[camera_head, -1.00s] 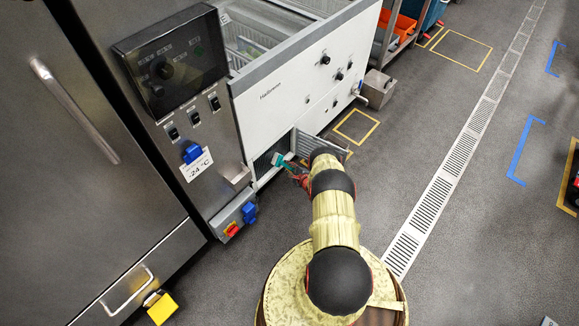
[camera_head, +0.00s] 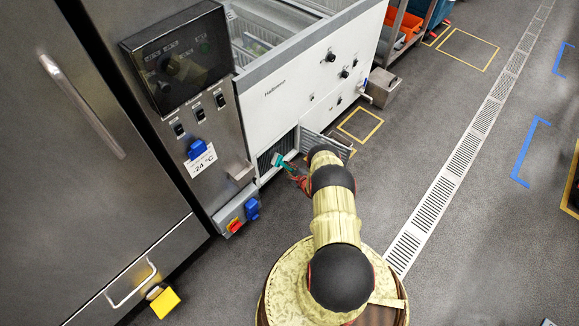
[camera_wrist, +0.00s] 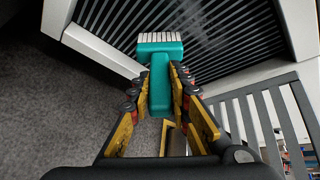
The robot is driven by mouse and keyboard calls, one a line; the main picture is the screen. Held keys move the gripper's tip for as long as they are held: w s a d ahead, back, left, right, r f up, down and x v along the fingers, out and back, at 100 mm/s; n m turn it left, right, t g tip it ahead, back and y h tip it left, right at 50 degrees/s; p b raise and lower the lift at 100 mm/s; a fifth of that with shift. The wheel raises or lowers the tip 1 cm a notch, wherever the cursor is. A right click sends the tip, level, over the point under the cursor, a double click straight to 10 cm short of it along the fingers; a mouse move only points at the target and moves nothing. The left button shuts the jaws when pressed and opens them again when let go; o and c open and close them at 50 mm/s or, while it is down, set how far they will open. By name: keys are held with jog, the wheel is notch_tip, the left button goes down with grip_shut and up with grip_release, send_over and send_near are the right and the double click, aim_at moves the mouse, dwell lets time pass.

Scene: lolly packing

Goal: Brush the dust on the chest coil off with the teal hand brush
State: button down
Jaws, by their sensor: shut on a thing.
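The teal hand brush (camera_wrist: 160,72) is held between the fingers of my gripper (camera_wrist: 159,92) in the wrist view, its pale bristle end pointing away from me. The brush also shows small in the head view (camera_head: 279,160), in front of the low opening of the white freezer. The chest coil (camera_wrist: 225,35) is the dark ribbed surface behind a pale frame in the wrist view. The bristle end overlaps the lower frame edge and the coil's near side. I cannot tell whether it touches.
A slatted grille door (camera_wrist: 270,110) stands open at the right of the opening, also seen in the head view (camera_head: 326,146). A control cabinet (camera_head: 190,110) stands left of the white freezer (camera_head: 300,95). A grey box (camera_head: 382,87) sits on the floor beyond.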

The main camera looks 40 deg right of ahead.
jog(key=shift+a, duration=0.4)
jog(key=shift+a, duration=0.1)
jog(key=shift+a+r, duration=0.1)
jog(key=shift+a, duration=1.05)
jog(key=shift+s+a+p, duration=0.15)
jog(key=shift+a+p, duration=0.25)
jog(key=shift+a, duration=0.75)
jog(key=shift+r, duration=0.65)
